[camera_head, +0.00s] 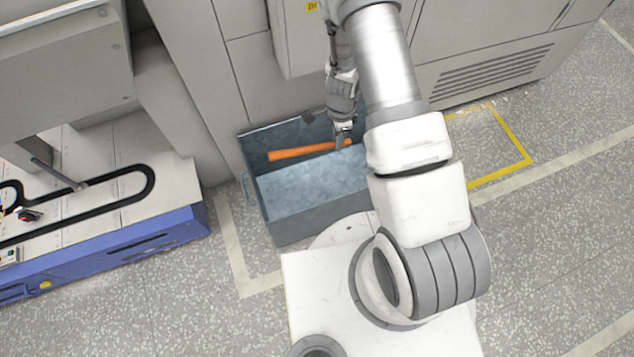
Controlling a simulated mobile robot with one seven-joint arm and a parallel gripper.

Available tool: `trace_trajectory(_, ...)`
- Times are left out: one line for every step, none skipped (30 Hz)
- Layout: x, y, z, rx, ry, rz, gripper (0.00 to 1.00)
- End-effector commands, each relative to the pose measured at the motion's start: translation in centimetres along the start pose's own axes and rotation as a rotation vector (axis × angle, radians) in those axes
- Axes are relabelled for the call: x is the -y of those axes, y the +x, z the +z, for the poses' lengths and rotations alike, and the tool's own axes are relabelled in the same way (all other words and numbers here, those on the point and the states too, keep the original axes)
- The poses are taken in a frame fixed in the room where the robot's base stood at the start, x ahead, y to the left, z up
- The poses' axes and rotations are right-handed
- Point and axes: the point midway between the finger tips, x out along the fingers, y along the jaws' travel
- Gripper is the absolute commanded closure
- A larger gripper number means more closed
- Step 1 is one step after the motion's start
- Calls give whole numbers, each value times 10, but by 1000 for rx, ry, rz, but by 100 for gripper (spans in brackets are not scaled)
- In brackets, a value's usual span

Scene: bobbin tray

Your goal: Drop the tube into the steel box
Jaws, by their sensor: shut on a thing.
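The orange tube (297,152) lies roughly level in the camera_head view, its left end free and its right part at my gripper. My gripper (341,143) points down and is shut on the tube near its right end. The steel box (315,219) is an open, blue-grey metal box on the floor. The tube and my gripper show within the box's outline, over its far part. I cannot tell how high the tube is above the box bottom. My arm hides the box's right side.
Grey machine cabinets (265,85) stand right behind the box. A blue-edged machine bed (150,243) with a black track is at the left. My own arm and white base fill the middle and lower right. Speckled floor (560,220) is clear at the right.

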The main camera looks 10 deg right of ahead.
Motion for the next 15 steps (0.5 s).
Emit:
trace_trajectory(2, 14, 0, -1, 98, 1, 100)
trace_trajectory(3, 18, 0, -1, 162, 1, 100)
trace_trajectory(4, 24, 0, -1, 247, 1, 100)
trace_trajectory(6, 29, -1, -1, 310, 0, 100)
trace_trajectory(6, 34, -1, -1, 373, 0, 100)
trace_trajectory(8, 40, -1, -1, 457, 1, 100)
trace_trajectory(9, 45, -1, -1, 520, 0, 100)
trace_trajectory(10, 49, -1, -1, 584, 0, 100)
trace_trajectory(12, 55, -1, 0, 667, 0, 100)
trace_trajectory(12, 60, -1, 0, 730, 0, 100)
trace_trajectory(13, 65, -1, 0, 794, 0, 100)
trace_trajectory(15, 71, -1, 0, 876, -2, 100)
trace_trajectory(16, 76, -1, 1, 940, -3, 100)
trace_trajectory(17, 80, -1, 1, 1002, -3, 100)
trace_trajectory(18, 86, -2, 1, 1082, -3, 100)
